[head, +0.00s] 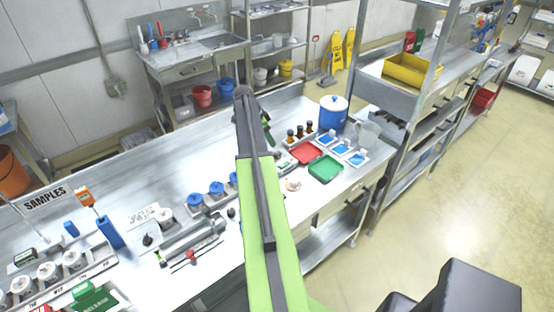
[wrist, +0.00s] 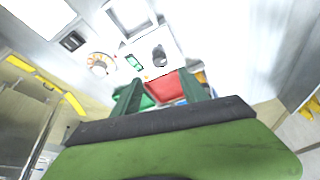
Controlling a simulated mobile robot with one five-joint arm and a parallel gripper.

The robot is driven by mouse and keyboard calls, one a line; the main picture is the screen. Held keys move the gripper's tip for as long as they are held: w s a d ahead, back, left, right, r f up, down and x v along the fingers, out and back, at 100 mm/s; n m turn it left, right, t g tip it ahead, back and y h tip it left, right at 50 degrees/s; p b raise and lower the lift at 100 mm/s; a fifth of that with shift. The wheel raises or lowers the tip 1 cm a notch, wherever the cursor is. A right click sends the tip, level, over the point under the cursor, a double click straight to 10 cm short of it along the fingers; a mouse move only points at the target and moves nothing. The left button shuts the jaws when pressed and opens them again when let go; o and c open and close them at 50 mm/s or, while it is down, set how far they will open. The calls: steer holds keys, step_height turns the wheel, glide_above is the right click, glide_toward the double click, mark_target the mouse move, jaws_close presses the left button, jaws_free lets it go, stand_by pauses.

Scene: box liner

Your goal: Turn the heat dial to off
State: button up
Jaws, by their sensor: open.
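In the wrist view a white device has a front panel with a dark grey knob (wrist: 160,56), which looks like the heat dial, and a small green display (wrist: 134,62) to its left. A pale round disc with orange marks (wrist: 101,65) lies further left on the bench. My gripper (wrist: 161,84) is open and empty, its two green fingers spread below the knob in the picture and apart from it. In the head view my arm hides most of the device; my gripper (head: 267,132) shows partly beside the arm.
A red tray (head: 306,153) and a green tray (head: 326,168) lie right of my arm. Small dark bottles (head: 299,133), a blue container (head: 333,113) and a clear jug (head: 368,134) stand behind. Blue-capped jars (head: 195,200) stand to the left. A shelf rack (head: 412,125) rises at right.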

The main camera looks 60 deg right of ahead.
mark_target(278, 153)
steer(key=b+x, duration=0.7)
steer(key=x, duration=0.3)
steer(key=shift+f+b, duration=0.15)
steer(key=shift+b, duration=0.25)
